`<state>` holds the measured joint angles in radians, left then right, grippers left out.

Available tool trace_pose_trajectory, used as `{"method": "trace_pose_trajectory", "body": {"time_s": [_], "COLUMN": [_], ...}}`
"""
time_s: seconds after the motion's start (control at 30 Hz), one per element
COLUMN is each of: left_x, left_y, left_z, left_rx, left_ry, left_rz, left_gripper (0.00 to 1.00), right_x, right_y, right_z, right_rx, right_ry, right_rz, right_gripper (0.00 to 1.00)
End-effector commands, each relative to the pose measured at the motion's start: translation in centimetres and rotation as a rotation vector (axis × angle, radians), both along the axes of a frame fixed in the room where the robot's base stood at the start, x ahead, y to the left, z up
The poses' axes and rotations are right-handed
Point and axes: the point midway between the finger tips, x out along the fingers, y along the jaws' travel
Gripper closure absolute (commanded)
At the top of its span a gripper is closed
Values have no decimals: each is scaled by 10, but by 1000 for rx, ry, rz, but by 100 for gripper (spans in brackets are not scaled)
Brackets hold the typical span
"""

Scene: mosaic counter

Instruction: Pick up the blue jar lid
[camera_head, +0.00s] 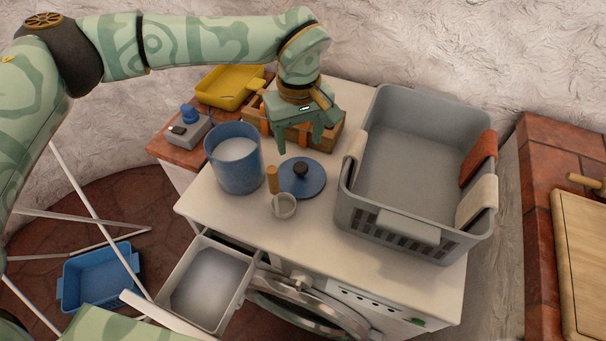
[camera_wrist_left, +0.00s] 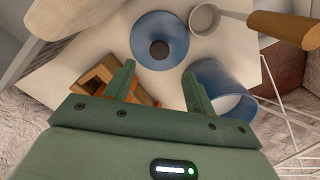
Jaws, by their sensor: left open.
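The blue jar lid (camera_head: 312,181) lies flat on the white counter, a round disc with a dark knob at its centre. It also shows in the left wrist view (camera_wrist_left: 146,40), ahead of the fingertips. The blue jar (camera_head: 235,173) stands upright to its left with pale contents; the wrist view shows it at the right (camera_wrist_left: 214,78). My left gripper (camera_head: 299,147) is open and empty, with its fingers pointing down, above and behind the lid in the head view. In the wrist view its two fingers (camera_wrist_left: 161,75) are apart with nothing between them. My right gripper is not seen.
A small cup (camera_head: 284,207) with a wooden handle sits just in front of the lid. A grey basket (camera_head: 405,222) with cloths over its rim stands at the right. A wooden crate (camera_head: 326,140) is behind the lid. An open drawer (camera_head: 236,297) juts out in front.

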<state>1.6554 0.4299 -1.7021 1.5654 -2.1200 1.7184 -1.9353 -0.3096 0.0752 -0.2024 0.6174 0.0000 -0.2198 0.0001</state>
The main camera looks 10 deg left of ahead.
Motion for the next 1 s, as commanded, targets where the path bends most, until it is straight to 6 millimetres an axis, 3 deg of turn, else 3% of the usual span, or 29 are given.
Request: {"method": "trace_pose_trajectory", "body": {"time_s": [0.03,0.17,0.4,0.6,0.87,0.9,1.0], "left_x": [-1,0,-1,-1,-1,-1,-1], "left_y": [-1,-1,1,2,2,2,2], "left_z": [-14,-32,-57,-87,-89,-89,-89], "left_rx": [-1,-2,-1,-2,-2,-2,-2], "left_ry": [4,1,4,2,-1,-1,-1], "left_rz": [-1,-2,0,-1,-1,-1,-1], "left_gripper": [45,45,45,45,45,48,75], "right_x": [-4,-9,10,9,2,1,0], "right_y": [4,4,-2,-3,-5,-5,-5], "right_z": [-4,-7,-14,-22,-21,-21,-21], "right_rx": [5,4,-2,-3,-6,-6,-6], "right_ry": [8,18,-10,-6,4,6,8], "right_rz": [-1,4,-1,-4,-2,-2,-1], "right_gripper": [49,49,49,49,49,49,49]}}
